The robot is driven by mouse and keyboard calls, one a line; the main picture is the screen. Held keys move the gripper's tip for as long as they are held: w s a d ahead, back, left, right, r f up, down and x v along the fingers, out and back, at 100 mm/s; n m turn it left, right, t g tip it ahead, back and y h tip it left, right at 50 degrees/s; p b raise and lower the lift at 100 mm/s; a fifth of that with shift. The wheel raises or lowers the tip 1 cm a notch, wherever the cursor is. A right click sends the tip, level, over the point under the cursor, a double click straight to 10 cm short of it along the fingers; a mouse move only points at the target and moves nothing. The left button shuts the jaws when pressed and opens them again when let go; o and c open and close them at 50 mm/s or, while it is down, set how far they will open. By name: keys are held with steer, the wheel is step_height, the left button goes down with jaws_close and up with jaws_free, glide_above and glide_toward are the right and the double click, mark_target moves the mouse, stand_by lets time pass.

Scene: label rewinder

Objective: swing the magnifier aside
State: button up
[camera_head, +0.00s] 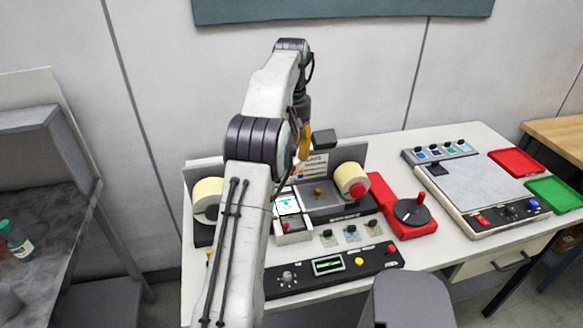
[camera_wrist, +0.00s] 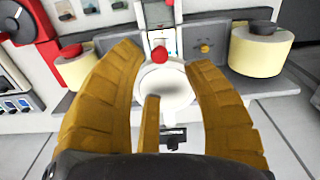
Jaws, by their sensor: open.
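The magnifier (camera_wrist: 178,100) appears in the wrist view as a pale round disc, with a red knob (camera_wrist: 162,53) at its edge and a dark bracket behind it. My gripper (camera_wrist: 163,60) is open, its ochre fingers on either side of the disc and knob. I cannot tell whether any finger touches them. In the head view, part of my gripper (camera_head: 304,143) shows above the rewinder, and my arm hides much of the area. I cannot make out the magnifier clearly there.
Cream label rolls (camera_head: 207,198) (camera_head: 350,178) flank the rewinder's middle. A red unit with a crank (camera_head: 411,212) stands right of it, and a control box (camera_head: 335,268) in front. Farther right are a flat panel (camera_head: 473,185) and red and green trays (camera_head: 515,162) (camera_head: 555,193).

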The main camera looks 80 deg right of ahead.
mark_target(292, 166)
steer(key=shift+f+b, duration=0.4)
steer(key=shift+f, duration=2.15)
steer(key=shift+o, duration=0.2)
jaws_close()
